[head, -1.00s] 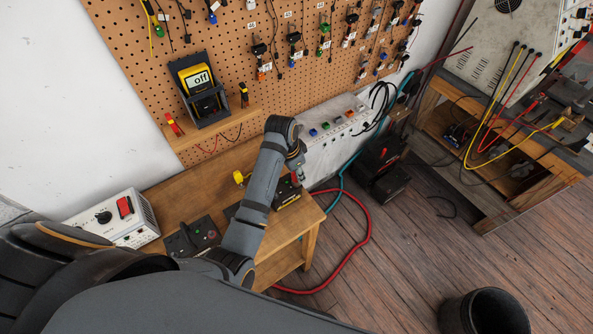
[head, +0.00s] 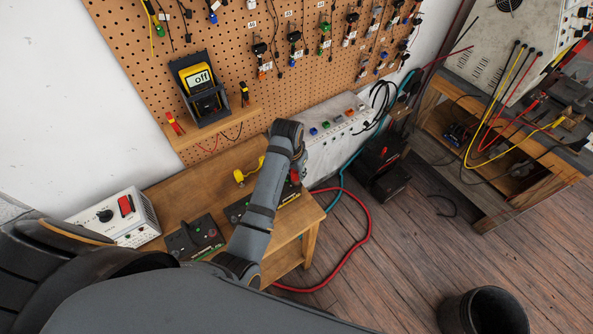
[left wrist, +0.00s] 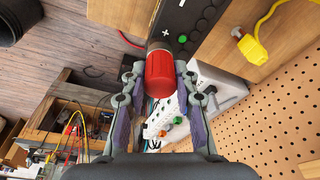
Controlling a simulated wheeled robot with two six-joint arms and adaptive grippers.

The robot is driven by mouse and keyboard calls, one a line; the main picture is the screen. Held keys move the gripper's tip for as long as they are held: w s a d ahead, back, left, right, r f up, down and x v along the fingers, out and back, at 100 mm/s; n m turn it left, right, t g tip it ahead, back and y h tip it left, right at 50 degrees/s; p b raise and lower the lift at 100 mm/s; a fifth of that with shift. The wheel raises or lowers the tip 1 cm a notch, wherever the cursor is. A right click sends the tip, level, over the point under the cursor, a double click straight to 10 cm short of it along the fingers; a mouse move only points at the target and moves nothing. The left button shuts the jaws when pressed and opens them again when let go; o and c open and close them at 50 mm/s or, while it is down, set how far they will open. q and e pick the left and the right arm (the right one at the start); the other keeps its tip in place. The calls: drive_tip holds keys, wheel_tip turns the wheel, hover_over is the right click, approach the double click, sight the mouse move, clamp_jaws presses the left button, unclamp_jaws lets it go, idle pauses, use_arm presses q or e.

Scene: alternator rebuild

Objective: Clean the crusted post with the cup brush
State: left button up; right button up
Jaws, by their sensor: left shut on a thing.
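My left gripper (left wrist: 157,88) is shut on a red cylinder with a grey rim, which looks like the cup brush (left wrist: 160,74). In the head view my left gripper (head: 297,170) is over the right end of the wooden bench, mostly behind my arm, and a bit of red shows there. The black block also shows on the bench in the head view (head: 236,211), partly behind my arm. I cannot make out the crusted post or whether the brush touches it.
A yellow clamp-like thing (head: 240,177) lies on the wooden bench (head: 205,172). A black plate (head: 193,239) and a white box with a red switch (head: 124,213) stand left. A grey panel with coloured buttons (head: 335,140) is behind. A red cable (head: 368,228) loops on the floor.

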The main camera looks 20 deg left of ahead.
use_arm(q)
drive_tip(key=m+h, duration=0.1)
drive_tip(key=m, duration=0.4)
drive_tip(key=shift+d, duration=0.1)
drive_tip(key=m+g, duration=0.1)
drive_tip(key=m, duration=0.4)
drive_tip(key=shift+d+h, duration=0.1)
drive_tip(key=shift+h, duration=0.2)
